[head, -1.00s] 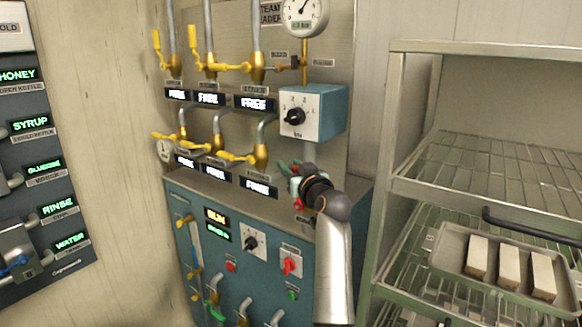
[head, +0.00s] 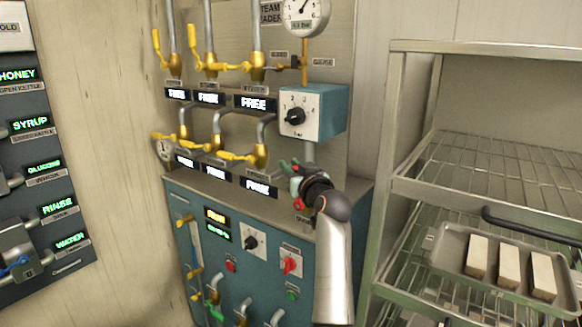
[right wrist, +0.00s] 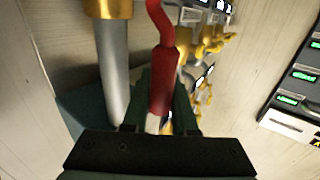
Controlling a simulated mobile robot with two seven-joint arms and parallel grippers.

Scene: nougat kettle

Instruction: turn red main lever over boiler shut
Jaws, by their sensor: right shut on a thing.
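The red main lever (right wrist: 163,80) runs down the middle of the right wrist view, with a bend near its top. My right gripper (right wrist: 163,100) has its green fingers on either side of the lever's lower end and is shut on it. In the head view my right gripper (head: 290,170) is in front of the boiler panel (head: 335,195), below the blue dial box. A small red part (head: 299,203) shows just under the gripper; the rest of the lever is hidden there. My left gripper is not in view.
Several yellow valve handles (head: 234,67) stick out left of my right gripper. The blue dial box (head: 318,113) is just above it. A wire rack (head: 400,180) with a tray (head: 445,250) of pale bars stands at the right.

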